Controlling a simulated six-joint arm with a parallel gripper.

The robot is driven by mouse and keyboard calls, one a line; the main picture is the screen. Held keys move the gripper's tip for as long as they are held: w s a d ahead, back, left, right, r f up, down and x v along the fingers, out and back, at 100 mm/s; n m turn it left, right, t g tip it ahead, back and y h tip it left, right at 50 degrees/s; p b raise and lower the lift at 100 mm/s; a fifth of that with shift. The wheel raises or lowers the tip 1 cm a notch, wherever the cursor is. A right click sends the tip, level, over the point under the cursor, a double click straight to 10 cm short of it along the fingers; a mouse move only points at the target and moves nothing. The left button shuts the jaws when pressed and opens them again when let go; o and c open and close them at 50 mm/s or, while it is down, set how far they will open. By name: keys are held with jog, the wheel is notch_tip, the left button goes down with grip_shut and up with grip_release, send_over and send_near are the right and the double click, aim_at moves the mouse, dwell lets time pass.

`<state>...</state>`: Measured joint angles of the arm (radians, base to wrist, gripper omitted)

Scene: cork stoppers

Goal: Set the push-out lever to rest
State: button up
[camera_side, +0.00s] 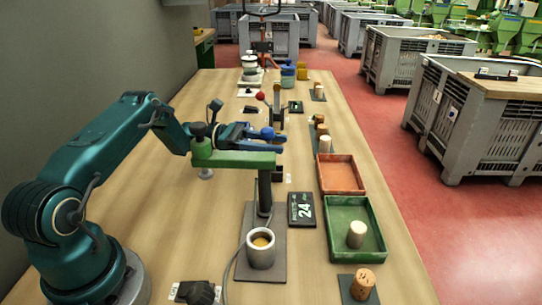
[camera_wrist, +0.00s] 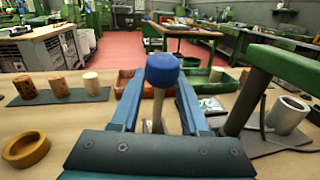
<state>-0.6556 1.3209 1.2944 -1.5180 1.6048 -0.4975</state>
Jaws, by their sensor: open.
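A lever with a blue ball knob (camera_side: 267,132) stands behind the green press arm (camera_side: 228,156) in the side view. In the wrist view the blue knob (camera_wrist: 163,70) sits on a pale rod, nearly upright, between my fingers. My gripper (camera_side: 280,142) is open around the lever, with visible gaps on both sides of the rod in the wrist view. The press has a dark column and a grey base (camera_side: 246,225) carrying a metal cup (camera_side: 261,252) with a cork inside. The lever's foot is hidden. I see no readable label telling which lever this is.
Another lever has a red knob (camera_side: 260,96) farther back. A red tray (camera_side: 340,186) and a green tray (camera_side: 331,246) holding a cork (camera_side: 356,234) stand on the right.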

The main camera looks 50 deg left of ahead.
jog(key=shift+x, duration=1.1)
grip_shut()
dwell(0.6)
